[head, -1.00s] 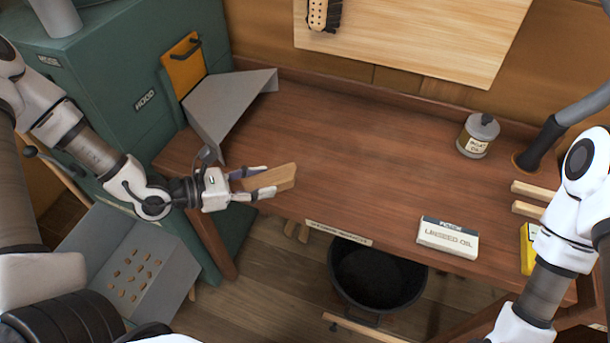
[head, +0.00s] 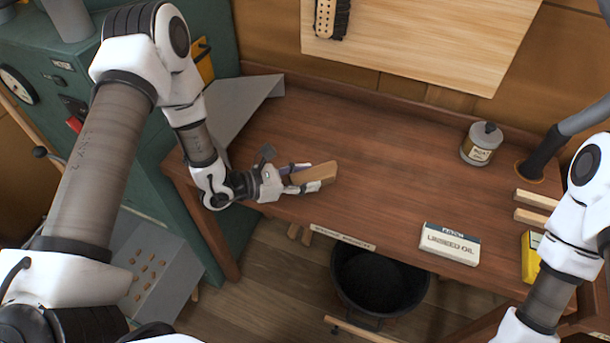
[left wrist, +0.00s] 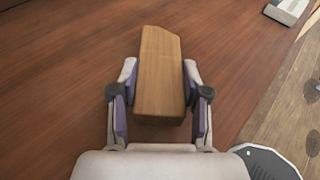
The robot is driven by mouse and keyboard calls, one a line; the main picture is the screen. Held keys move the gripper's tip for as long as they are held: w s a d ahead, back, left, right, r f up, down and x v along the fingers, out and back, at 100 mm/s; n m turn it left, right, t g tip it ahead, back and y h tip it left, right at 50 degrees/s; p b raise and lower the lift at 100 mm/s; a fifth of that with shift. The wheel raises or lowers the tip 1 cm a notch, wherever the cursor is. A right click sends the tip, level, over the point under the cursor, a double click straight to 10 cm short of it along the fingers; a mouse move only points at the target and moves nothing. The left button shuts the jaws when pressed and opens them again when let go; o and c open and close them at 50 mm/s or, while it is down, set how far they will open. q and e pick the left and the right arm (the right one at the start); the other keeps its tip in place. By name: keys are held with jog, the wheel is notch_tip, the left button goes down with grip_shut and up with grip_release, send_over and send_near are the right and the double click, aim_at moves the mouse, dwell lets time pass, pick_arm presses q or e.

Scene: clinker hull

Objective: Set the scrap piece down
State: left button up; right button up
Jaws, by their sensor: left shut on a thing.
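The scrap piece (head: 314,174) is a short light-brown wooden block with one slanted end. My left gripper (head: 302,178) is shut on it, over the front left part of the brown workbench (head: 380,160). In the left wrist view the scrap piece (left wrist: 160,75) lies lengthwise between the two fingers (left wrist: 160,105), its far end pointing away. I cannot tell whether its underside touches the bench top. My right gripper is out of the frames; only part of my right arm shows at the right edge.
A linseed oil box (head: 449,243) lies at the bench's front edge. A black bucket (head: 380,283) is below the front edge. A grey metal chute (head: 235,104) is at the left. The bench's middle is clear.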

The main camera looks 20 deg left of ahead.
pick_arm(q)
jog(key=shift+f, duration=0.2)
jog(key=o, duration=1.2)
jog(key=shift+r, duration=0.15)
